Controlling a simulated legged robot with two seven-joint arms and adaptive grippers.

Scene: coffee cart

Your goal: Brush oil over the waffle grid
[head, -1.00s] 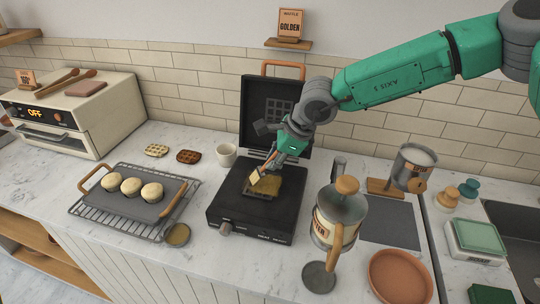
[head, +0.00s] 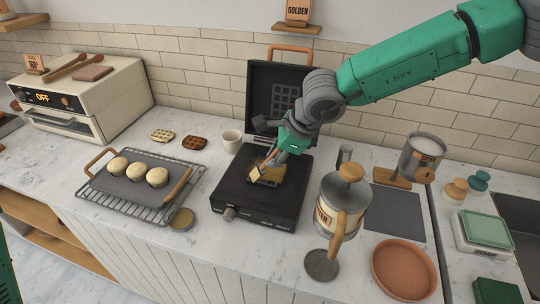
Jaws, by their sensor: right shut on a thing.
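The waffle iron (head: 225,194) stands open on the counter, its lid (head: 266,92) upright at the back with an orange handle. My right gripper (head: 275,163) is over the grid, shut on a small brush (head: 258,173) with a pale head and held tilted. The brush head is low at the left part of the grid; I cannot tell whether it touches. My left gripper is out of view.
A white cup (head: 232,140) and two waffles, one pale (head: 162,135) and one brown (head: 194,143), are left of the iron. A tray of dough balls (head: 133,189) and a small round tin (head: 181,220) are further left. A tall batter jug (head: 338,212) stands close at the right.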

